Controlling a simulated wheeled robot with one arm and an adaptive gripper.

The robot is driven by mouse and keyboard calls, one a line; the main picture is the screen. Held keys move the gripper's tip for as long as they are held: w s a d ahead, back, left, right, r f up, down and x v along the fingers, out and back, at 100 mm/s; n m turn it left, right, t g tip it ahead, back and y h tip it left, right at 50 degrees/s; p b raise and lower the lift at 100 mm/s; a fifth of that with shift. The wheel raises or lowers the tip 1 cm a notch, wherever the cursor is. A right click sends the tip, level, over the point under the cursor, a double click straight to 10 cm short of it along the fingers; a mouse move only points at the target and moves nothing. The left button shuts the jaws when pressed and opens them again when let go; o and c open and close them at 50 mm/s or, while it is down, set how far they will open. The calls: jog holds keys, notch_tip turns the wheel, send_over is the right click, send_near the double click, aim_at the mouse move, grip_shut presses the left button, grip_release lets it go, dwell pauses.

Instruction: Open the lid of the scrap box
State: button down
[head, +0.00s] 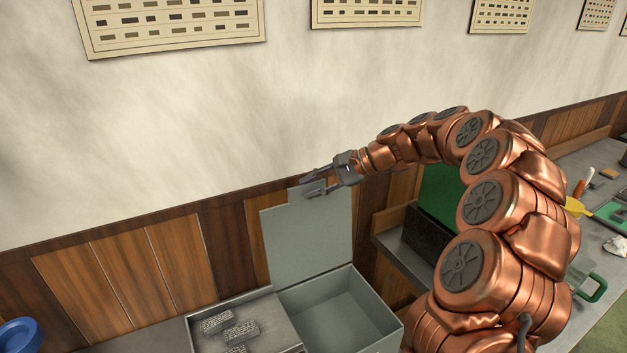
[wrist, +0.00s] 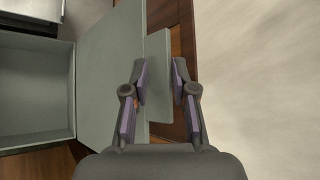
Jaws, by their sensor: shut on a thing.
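The scrap box (head: 352,318) is a grey-green open-topped box, and its inside looks empty. Its flat lid (head: 308,242) stands raised, roughly upright at the back of the box against the wood panelling. My gripper (head: 306,187) is at the lid's top edge, with its fingers on either side of it. In the wrist view, my gripper (wrist: 160,80) is shut on the lid's edge tab (wrist: 159,75), which sits between the finger pads. The lid panel (wrist: 108,70) and the box (wrist: 35,85) show to the left there.
A tray with several grey type blocks (head: 228,328) lies left of the box. A blue round thing (head: 20,335) is at the lower left. At the right, a bench holds a green mat (head: 612,213) and tools. The wall behind is close.

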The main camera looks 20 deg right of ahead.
jog(key=shift+f, duration=0.4)
jog(key=c, duration=1.3)
grip_release()
jog(key=shift+a, duration=0.1)
jog(key=shift+r, duration=0.1)
jog(key=shift+r, duration=0.1)
jog(key=shift+d+r, duration=0.3)
jog(key=shift+d, duration=0.2)
jog(key=v, duration=1.1)
jog(key=shift+a, duration=0.1)
